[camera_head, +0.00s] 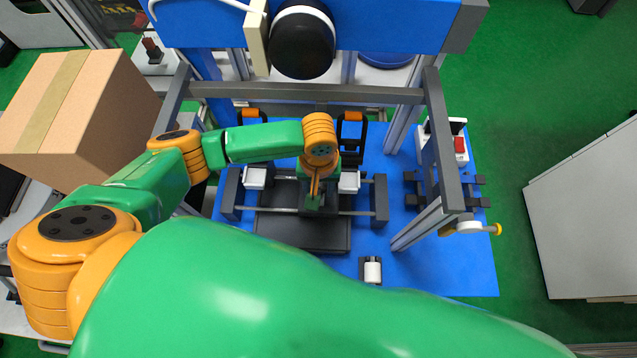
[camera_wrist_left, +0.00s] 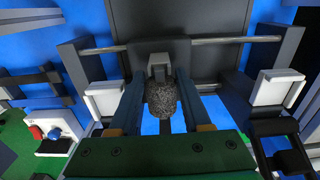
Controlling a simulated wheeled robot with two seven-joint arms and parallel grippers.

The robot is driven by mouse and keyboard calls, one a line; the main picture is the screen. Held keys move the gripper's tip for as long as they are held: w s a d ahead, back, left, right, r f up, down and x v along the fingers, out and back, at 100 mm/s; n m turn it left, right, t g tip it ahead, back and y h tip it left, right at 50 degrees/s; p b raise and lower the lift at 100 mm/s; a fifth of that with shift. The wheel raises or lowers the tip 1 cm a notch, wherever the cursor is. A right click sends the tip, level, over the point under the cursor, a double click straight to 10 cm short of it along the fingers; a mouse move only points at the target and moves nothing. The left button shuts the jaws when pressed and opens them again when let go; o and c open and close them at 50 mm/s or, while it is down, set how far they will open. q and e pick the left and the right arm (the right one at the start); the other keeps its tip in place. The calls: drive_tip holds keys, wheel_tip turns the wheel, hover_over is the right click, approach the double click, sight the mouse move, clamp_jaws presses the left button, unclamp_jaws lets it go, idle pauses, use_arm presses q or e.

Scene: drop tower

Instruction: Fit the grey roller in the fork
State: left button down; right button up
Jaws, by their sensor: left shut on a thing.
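My left gripper (camera_head: 313,198) points down over the middle of the blue base, between two white blocks. In the left wrist view its two fingers (camera_wrist_left: 160,105) are shut on a speckled dark grey rounded piece (camera_wrist_left: 162,98), which looks like the grey roller. A light grey forked piece (camera_wrist_left: 158,62) shows just beyond it and may be the fork. I cannot tell whether the two touch. In the head view my gripper hides the roller and this piece. My right gripper is not in view.
White blocks (camera_head: 255,178) (camera_head: 348,182) stand on either side by the cross rods. A dark plate (camera_head: 300,232) lies in front. A small black holder with a white cylinder (camera_head: 372,272) stands at front right. The grey frame (camera_head: 300,92) and its posts surround my arm.

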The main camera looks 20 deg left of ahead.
use_arm(q)
drive_tip(key=shift+c, duration=1.4)
unclamp_jaws()
drive_tip(key=shift+r, duration=0.15)
wheel_tip(320, 180, up, 7)
drive_tip(key=shift+f+p, duration=0.1)
drive_tip(key=shift+p, duration=0.4)
